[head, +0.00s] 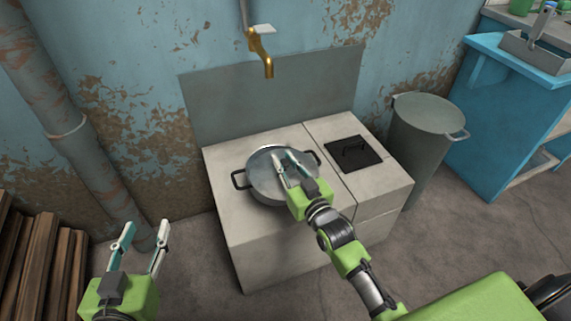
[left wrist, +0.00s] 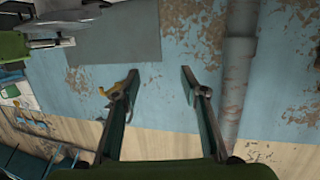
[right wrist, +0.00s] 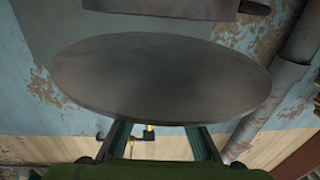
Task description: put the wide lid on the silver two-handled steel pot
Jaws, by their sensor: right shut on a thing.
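The silver two-handled steel pot (head: 262,193) stands on the pale block counter, with a dark handle at each side. The wide grey lid (head: 262,160) is over the pot's top in the head view; I cannot tell if it rests on the rim or hovers just above it. My right gripper (head: 283,156) is over the pot and shut on the lid, whose broad round face (right wrist: 160,75) fills much of the right wrist view. The lid's grip between the fingers is hidden. My left gripper (head: 146,230) is open and empty, left of the counter; its spread fingers show in the left wrist view (left wrist: 157,80).
A black plate (head: 355,153) is set in the counter (head: 240,235) right of the pot. A brass tap (head: 265,62) hangs above and behind. A large grey bin (head: 405,145) and a blue table (head: 490,120) stand at right. Wooden planks (head: 35,260) lean at lower left.

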